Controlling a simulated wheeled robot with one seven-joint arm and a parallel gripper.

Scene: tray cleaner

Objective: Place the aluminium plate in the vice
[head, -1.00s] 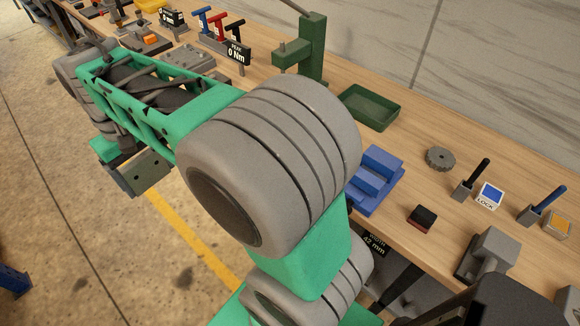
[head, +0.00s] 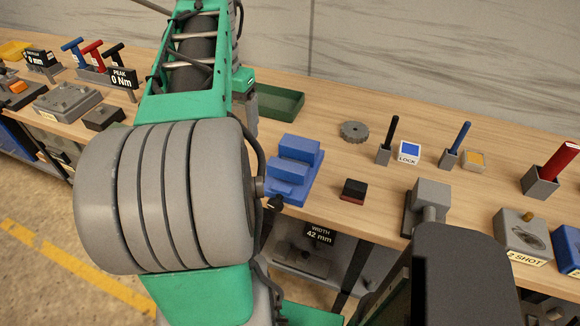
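The blue vice (head: 296,160) stands near the front edge of the bench, right of my elbow, with a dark handle at its front. A black sign (head: 319,235) below it reads "WIDTH 42 mm". I see nothing between its jaws, though its left side is close behind my arm. I cannot make out the aluminium plate. My forearm rises up the picture, left of the vice. What seems to be the end of my arm, my gripper (head: 246,105), shows as a small grey part beside the forearm, left of the green tray. Its fingers are not distinguishable.
The green tray (head: 278,101) lies behind the vice. A dark gear (head: 354,132), a black-and-red block (head: 353,191), a LOCK button (head: 408,151) and levers stand to the right. A grey fixture (head: 428,203) is at the front edge. T-handled tools (head: 95,55) stand at left.

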